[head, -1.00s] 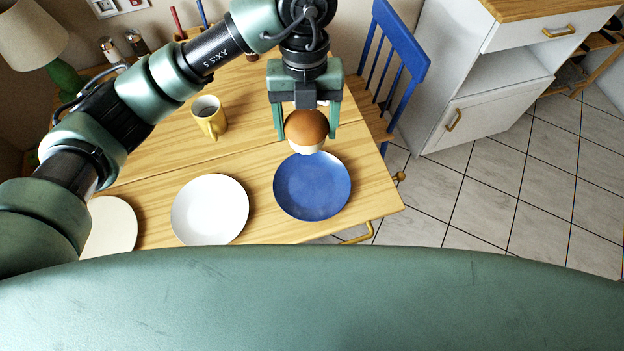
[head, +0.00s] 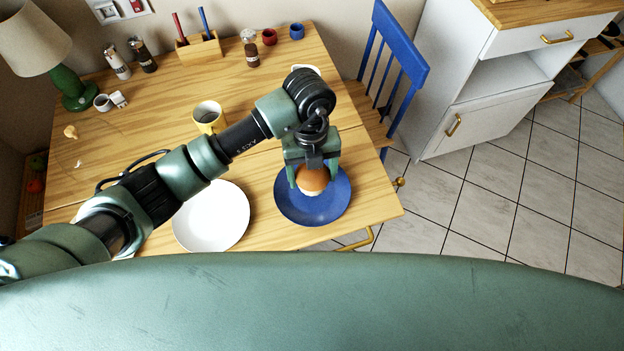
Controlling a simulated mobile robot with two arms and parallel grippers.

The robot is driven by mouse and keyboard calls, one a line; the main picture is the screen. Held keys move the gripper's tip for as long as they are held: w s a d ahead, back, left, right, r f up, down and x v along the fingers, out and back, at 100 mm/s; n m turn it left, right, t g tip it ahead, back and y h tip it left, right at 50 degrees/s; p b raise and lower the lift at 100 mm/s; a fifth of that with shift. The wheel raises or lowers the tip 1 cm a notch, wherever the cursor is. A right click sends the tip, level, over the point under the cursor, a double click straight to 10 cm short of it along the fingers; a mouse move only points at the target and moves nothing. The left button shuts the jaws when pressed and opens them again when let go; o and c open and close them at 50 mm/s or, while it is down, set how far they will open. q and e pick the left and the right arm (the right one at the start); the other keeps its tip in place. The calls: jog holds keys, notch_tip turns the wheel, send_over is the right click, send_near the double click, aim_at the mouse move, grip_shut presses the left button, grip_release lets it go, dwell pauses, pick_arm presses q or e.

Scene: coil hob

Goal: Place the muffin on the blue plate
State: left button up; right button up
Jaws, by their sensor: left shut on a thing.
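The muffin (head: 312,180) has a brown domed top and a pale lower part. My left gripper (head: 313,178) is shut on it, with a finger on each side. The muffin is over the middle of the blue plate (head: 325,207); I cannot tell whether its underside touches the plate. The blue plate lies flat near the table's right front corner, partly hidden by my gripper and the muffin. My right gripper is not in view.
A white plate (head: 212,222) lies left of the blue one. A yellow mug (head: 209,117) stands behind my left arm. A wooden holder (head: 199,47) and small jars stand at the back. A blue chair (head: 399,55) is at the right.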

aim_at(312, 183)
pick_arm(q)
notch_tip(312, 183, down, 4)
jog(key=shift+s+r, duration=0.1)
jog(key=shift+f, duration=0.2)
jog(key=shift+f, duration=0.15)
jog(key=o, duration=1.4)
